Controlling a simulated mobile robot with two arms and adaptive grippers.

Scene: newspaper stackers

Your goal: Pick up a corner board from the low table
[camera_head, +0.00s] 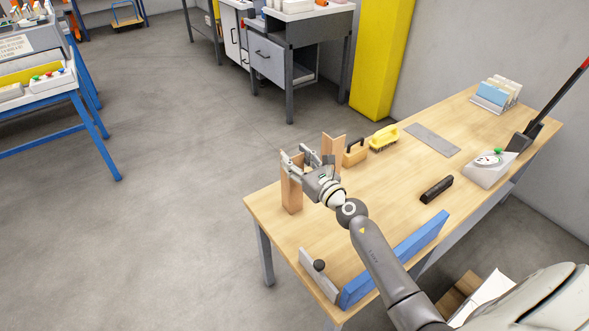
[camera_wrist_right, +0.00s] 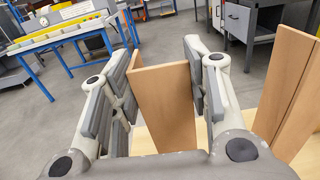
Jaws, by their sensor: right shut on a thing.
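The low table (camera_head: 393,192) has a light wood top and runs along the wall at the right in the head view. My right gripper (camera_head: 300,163) is above the table's left end, shut on a brown L-shaped corner board (camera_head: 291,192). In the right wrist view this board (camera_wrist_right: 165,100) stands upright between the fingers. I cannot tell whether its lower end touches the tabletop. A second upright corner board (camera_head: 336,148) stands just right of the gripper; it also shows at the right edge of the right wrist view (camera_wrist_right: 285,95). My left gripper is not in view.
Near the boards are a wooden block with a black handle (camera_head: 355,152) and a yellow brush (camera_head: 383,138). A grey plate (camera_head: 432,139), a black bar (camera_head: 437,189) and a blue rail (camera_head: 395,258) also lie on the table. The floor to the left (camera_head: 180,230) is clear.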

